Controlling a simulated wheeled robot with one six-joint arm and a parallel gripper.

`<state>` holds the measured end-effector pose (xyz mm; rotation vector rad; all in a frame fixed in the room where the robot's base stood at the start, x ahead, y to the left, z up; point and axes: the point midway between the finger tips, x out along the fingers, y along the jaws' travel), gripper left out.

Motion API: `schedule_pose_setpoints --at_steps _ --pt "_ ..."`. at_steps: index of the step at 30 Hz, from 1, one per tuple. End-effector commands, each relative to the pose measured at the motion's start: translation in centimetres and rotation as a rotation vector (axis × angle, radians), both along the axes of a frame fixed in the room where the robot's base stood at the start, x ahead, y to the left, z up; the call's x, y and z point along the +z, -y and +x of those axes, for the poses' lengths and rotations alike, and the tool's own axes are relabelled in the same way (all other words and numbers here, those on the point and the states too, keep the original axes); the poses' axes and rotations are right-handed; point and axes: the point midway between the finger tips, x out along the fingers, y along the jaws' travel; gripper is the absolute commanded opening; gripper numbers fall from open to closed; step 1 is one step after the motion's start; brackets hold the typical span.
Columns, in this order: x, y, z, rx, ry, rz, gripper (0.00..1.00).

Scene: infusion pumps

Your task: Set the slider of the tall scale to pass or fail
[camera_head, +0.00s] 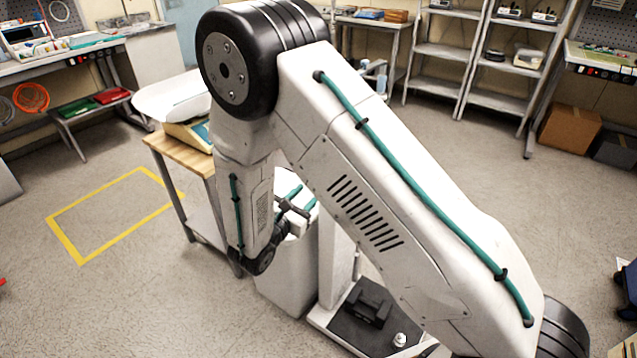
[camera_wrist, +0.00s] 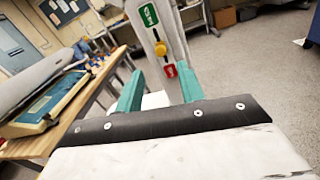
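The tall scale shows as a pale upright column (camera_wrist: 180,20) ahead of my gripper in the wrist view. The label lettering is too small to read surely. My gripper (camera_wrist: 161,74) is open, its two teal fingers apart and empty, short of the knob and lower in the picture. In the head view the scale's dark base (camera_head: 345,328) shows, while my arm hides the slider.
A wooden-topped table (camera_head: 180,153) with a white-tray scale (camera_head: 175,97) stands to the left; both also show in the wrist view, the tray scale (camera_wrist: 40,112) close to my left finger. Shelves (camera_head: 440,52) and boxes (camera_head: 570,128) line the back.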

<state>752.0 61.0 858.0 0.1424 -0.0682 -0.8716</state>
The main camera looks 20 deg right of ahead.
Motion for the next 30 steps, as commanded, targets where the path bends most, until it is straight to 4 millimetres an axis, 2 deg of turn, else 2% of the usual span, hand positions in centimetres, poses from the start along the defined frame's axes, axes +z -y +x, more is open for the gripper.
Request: schedule_pose_setpoints --at_steps 6,12,23,26,27,30 --pt "0.0 3.0 2.3 -0.007 0.0 0.001 0.38" --pt "0.1 4.9 3.8 -0.006 0.001 0.002 0.38" --pt "0.1 5.4 4.3 -0.005 0.001 0.002 0.38" --pt "0.1 5.4 4.3 -0.005 0.001 0.002 0.13" --pt "0.1 5.4 4.3 -0.005 0.001 0.002 0.02" --pt "0.1 5.3 4.3 -0.005 0.0 0.003 0.0"
